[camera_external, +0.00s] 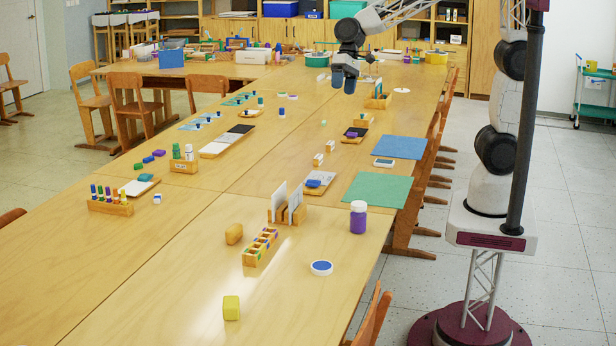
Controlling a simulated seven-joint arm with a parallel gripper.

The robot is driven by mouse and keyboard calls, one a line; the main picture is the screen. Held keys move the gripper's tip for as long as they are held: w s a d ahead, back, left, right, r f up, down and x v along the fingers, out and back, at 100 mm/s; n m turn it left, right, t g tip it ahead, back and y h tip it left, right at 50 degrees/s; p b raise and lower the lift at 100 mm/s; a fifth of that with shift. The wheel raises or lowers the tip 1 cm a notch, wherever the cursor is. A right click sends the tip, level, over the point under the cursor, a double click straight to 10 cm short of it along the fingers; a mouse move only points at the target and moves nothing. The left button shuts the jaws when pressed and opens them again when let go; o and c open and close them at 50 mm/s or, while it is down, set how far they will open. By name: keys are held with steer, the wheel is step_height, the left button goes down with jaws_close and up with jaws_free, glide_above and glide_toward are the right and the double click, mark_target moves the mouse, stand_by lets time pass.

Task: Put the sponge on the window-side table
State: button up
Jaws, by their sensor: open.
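A small yellow block (231,307) sits alone on the near part of the long wooden table (150,310). A tan rounded block (234,234) lies farther back, beside a wooden holder. Either could be the sponge; I cannot tell which from this view. No window is in view, so I cannot tell which table part is the window-side one. My gripper (344,86) is open over the far part of the table, fingers pointing down, far from both blocks. I see nothing between its fingers.
Close to the tan block are a wooden paint holder (260,247), a card rack (287,204), a purple bottle (358,217) and a blue-topped round dish (321,268). Green (377,189) and blue (399,147) mats lie at the right edge. The near left tabletop is clear. Chairs line the sides.

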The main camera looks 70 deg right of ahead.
mark_target(231, 297)
steer(key=w+a+f+m+g+y, duration=0.1)
steer(key=w+a+f, duration=0.35)
steer(key=a, duration=0.65)
steer(key=w+a+f+m+g+y, duration=0.15)
steer(key=w+a+f, duration=0.3)
steer(key=a, duration=0.75)
steer(key=w+a+f+m+g+y, duration=0.1)
steer(key=w+a+f+m+y, duration=0.3)
steer(key=a, duration=0.7)
steer(key=a+f+m, duration=0.1)
steer(key=a+f, duration=0.6)
steer(key=a, duration=0.3)
steer(key=s+a+f+m+g, duration=0.1)
steer(key=a+f, duration=0.6)
steer(key=a, duration=0.3)
steer(key=a+f+m, duration=0.1)
steer(key=a+f, duration=0.7)
steer(key=a, duration=0.3)
steer(key=shift+s+a+g+y, duration=0.1)
steer(key=shift+s+g+y, duration=0.15)
steer(key=shift+y, duration=0.1)
steer(key=shift+a+f+m, duration=0.25)
steer(key=shift+a+f, duration=0.05)
steer(key=shift+f, duration=0.05)
steer(key=shift+s, duration=0.1)
steer(key=shift+x, duration=1.25)
steer(key=shift+a, duration=0.1)
